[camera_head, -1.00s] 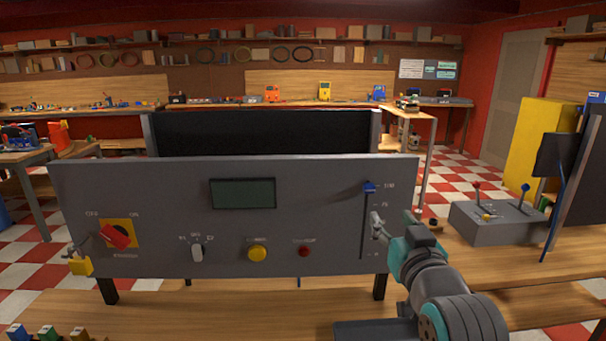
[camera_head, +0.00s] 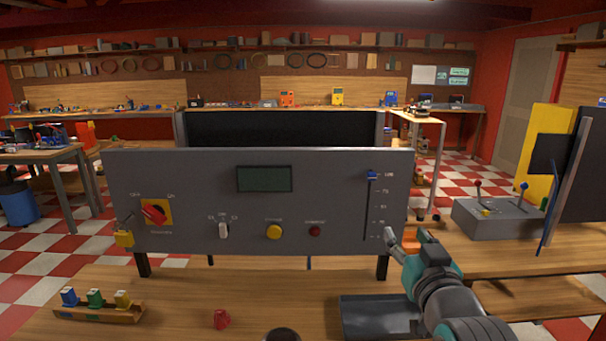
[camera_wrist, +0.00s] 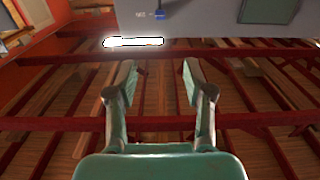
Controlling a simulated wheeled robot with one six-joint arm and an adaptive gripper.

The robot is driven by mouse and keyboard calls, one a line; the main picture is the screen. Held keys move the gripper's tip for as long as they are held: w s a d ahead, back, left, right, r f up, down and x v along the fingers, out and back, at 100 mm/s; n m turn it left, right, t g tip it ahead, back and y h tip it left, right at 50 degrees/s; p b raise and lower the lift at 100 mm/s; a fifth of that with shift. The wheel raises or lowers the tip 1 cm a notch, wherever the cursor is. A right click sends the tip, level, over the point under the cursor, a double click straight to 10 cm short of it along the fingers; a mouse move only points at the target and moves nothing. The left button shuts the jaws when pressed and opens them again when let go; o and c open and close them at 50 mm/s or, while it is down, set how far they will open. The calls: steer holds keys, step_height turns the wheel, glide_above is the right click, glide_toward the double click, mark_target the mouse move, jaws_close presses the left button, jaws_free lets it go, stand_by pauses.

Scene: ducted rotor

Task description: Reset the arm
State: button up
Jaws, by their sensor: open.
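My gripper (camera_head: 390,238) is at the right end of the grey control panel (camera_head: 200,185) in the head view, just beside the lower part of the slider's slot. In the wrist view my gripper (camera_wrist: 158,80) is open, with nothing between its fingers. The blue slider knob (camera_head: 372,175) is at the top of its slot, apart from the gripper. It also shows in the wrist view (camera_wrist: 159,14), beyond the fingertips. The panel carries a red rotary switch (camera_head: 154,212), a white toggle (camera_head: 223,230), a yellow button (camera_head: 274,232) and a small red button (camera_head: 315,231).
A yellow padlock (camera_head: 124,239) hangs at the panel's left edge. On the bench are a wooden rack (camera_head: 100,313) with coloured pieces, a red piece (camera_head: 221,319) and a dark tray (camera_head: 370,316). A grey joystick box (camera_head: 495,220) stands at right. The bench's middle is mostly clear.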

steer(key=s+f+g, duration=0.1)
steer(key=s+f, duration=0.7)
steer(key=f, duration=0.6)
steer(key=s+f+g, duration=0.1)
steer(key=s+f, duration=0.7)
steer(key=f, duration=0.5)
steer(key=s+f, duration=0.3)
steer(key=s, duration=1.2)
steer(key=s+f+g, duration=0.1)
steer(key=s+f, duration=0.2)
steer(key=s, duration=1.3)
steer(key=shift+f, duration=0.3)
